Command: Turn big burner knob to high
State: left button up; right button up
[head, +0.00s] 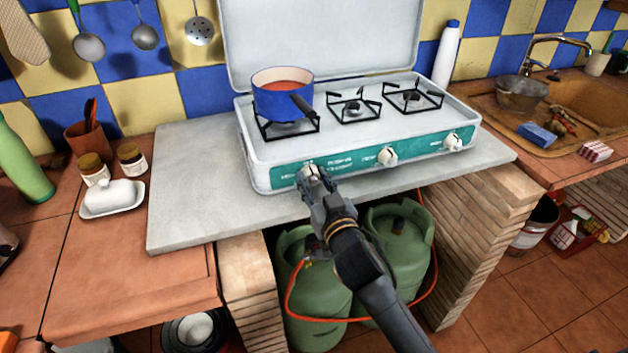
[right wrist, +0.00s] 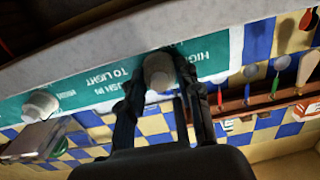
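The white stove (head: 262,168) has a teal front panel with three pale knobs. My right gripper (head: 313,176) is at the left knob (head: 308,172), below the burner with the pot, and partly hides it. In the right wrist view, the fingers of my right gripper (right wrist: 160,88) lie on both sides of that knob (right wrist: 158,72) and look closed against it. Lettering about high and lighting shows beside it. The middle knob (head: 387,156) and right knob (head: 453,142) are free. My left gripper is not in view.
A blue pot (head: 272,101) with red contents sits on the left burner, its dark handle pointing front right. Green gas bottles (head: 400,232) with an orange hose stand under the counter. A butter dish (head: 112,198) and jars are at left. The grey slab (head: 185,195) is bare at left.

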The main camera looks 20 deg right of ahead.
jog(key=shift+c, duration=0.6)
jog(key=n+p, duration=0.2)
jog(key=n, duration=0.1)
jog(key=shift+r+n, duration=0.15)
jog(key=shift+n, duration=0.15)
jog(key=n+p, duration=0.2)
jog(key=n, duration=0.2)
jog(key=shift+p, duration=0.3)
jog(key=n+p, duration=0.2)
jog(key=n, duration=0.3)
jog(key=shift+n, duration=0.4)
jog(key=n+p, duration=0.1)
jog(key=n, duration=0.3)
jog(key=shift+a+f+n, duration=0.1)
jog(key=shift+f+n, duration=0.1)
jog(key=shift+n, duration=0.1)
